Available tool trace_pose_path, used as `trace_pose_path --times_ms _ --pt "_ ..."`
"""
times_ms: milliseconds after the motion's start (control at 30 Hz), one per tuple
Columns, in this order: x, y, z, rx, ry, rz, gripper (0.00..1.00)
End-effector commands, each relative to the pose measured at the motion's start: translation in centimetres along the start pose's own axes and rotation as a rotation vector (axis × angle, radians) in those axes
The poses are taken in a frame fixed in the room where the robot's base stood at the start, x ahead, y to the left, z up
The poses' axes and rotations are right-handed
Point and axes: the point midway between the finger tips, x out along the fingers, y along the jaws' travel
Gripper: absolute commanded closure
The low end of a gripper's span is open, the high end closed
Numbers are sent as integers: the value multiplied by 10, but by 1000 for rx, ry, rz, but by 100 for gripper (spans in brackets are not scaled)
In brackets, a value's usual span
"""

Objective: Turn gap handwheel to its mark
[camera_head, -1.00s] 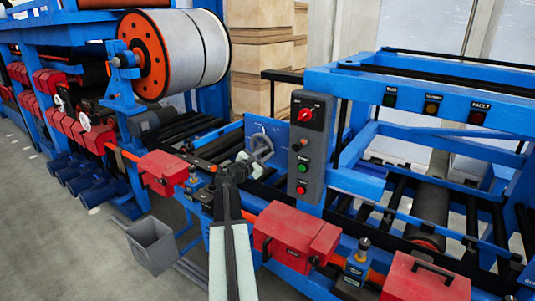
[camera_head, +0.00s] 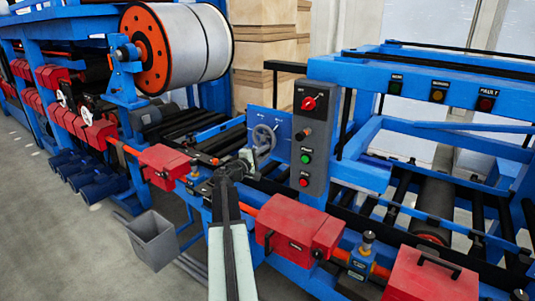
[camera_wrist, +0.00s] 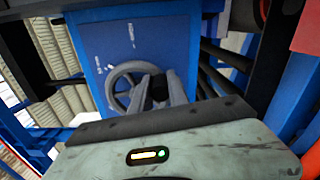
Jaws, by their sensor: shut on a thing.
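The grey gap handwheel (camera_head: 264,138) stands in front of a blue plate (camera_head: 284,122) with small white markings, left of the control box. In the wrist view the handwheel (camera_wrist: 126,88) shows as a ring with spokes, its right part hidden behind my gripper. My gripper (camera_wrist: 160,92) is shut on the handwheel at the right side of its rim, as far as the wrist view shows. In the head view my gripper (camera_head: 247,160) is at the lower left of the wheel. The white markings are too small to read, so I cannot tell which is the wheel's mark.
A grey control box (camera_head: 315,140) with a red rotary switch and green and red buttons stands right of the wheel. Red housings (camera_head: 300,232) line the front rail. A grey bin (camera_head: 152,240) stands on the floor at left. A large white roll (camera_head: 190,50) is behind.

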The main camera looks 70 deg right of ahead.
Motion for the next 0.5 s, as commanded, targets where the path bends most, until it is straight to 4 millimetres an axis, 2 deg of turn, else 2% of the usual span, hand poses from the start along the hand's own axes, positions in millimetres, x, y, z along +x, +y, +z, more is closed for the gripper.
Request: trace_pose_path --times_ms 100,500 --pt "0 -6 -5 115 -4 -6 100" --pt "0 -8 -23 487 -3 -5 100"
